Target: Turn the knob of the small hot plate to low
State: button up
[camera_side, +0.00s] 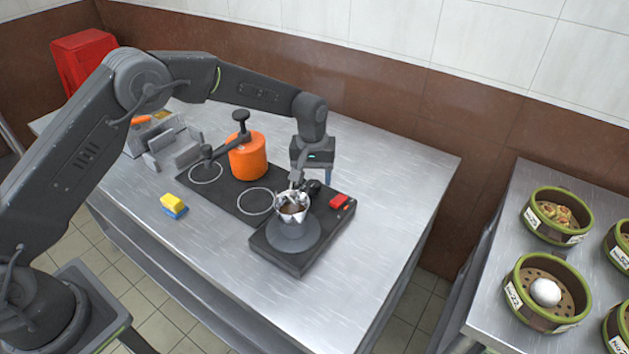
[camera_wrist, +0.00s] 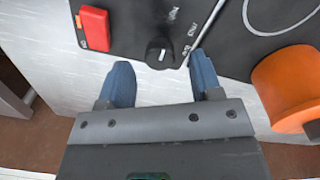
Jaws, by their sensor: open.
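The small hot plate (camera_side: 277,252) is a flat black box with a round grey disc near the front of the table. Its black knob (camera_side: 313,187) is at the far end, partly hidden by my gripper. In the wrist view the knob (camera_wrist: 158,57) shows a white mark, with small blurred labels around its upper right. My gripper (camera_wrist: 161,62) is open, and its blue fingers appear on either side of the knob in the picture, apart from it. I cannot tell whether their tips reach knob height. In the side view my gripper (camera_side: 314,178) is just over the knob.
A red switch (camera_wrist: 95,28) sits beside the knob. A shiny metal cup (camera_side: 292,208) with brown contents stands on the disc. An orange pot (camera_side: 248,158) stands on the black cooktop (camera_side: 226,190) behind. A yellow-blue sponge (camera_side: 173,206) lies left. The table's right side is clear.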

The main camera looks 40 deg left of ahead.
jog(key=shift+f, duration=1.1)
jog(key=c, duration=0.9)
